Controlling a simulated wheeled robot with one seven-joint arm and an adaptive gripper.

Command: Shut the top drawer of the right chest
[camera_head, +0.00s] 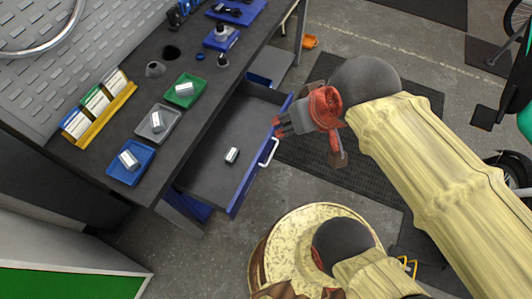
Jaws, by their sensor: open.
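A drawer (215,174) with a dark grey inside and a blue front (246,180) is pulled out from under the workbench. A pale bar handle (269,152) is on the outside of its front. A small white and black item (232,155) lies in the drawer. My gripper (277,127), grey and red, is open, with its fingertips pointing left near the upper end of the drawer front. I cannot tell whether they touch it. The chest body is mostly hidden under the bench; a blue part (190,204) shows below the drawer.
The dark workbench (75,185) carries green (171,96), grey (142,127) and blue (117,176) trays and a yellow rack (96,122). A grey perforated panel (50,70) stands behind. A dark mat (320,165) lies on the floor before the drawer. A bike wheel (510,170) shows right.

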